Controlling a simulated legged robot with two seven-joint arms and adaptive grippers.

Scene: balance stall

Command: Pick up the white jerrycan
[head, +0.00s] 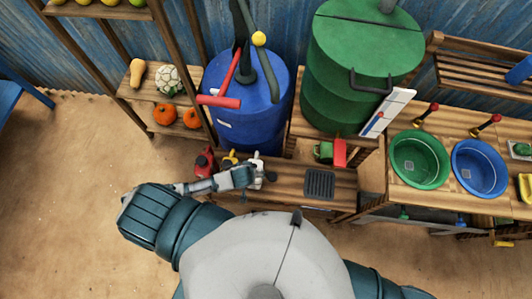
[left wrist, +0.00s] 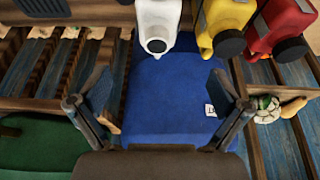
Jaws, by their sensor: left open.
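The white jerrycan (head: 257,167) stands on the low wooden bench in the head view, partly hidden by my left gripper (head: 247,178). In the left wrist view the white jerrycan (left wrist: 158,22) is at the top centre, its dark round opening or cap facing the camera. My left gripper (left wrist: 160,105) is open there, its fingers spread wide with nothing between them. The jerrycan lies beyond the fingertips, in line with the gap. I cannot tell whether they touch. My right gripper is not in view.
A yellow jerrycan (left wrist: 225,25) and a red jerrycan (left wrist: 282,28) stand close beside the white one. Behind are a blue barrel (head: 245,110) and a green barrel (head: 355,70).

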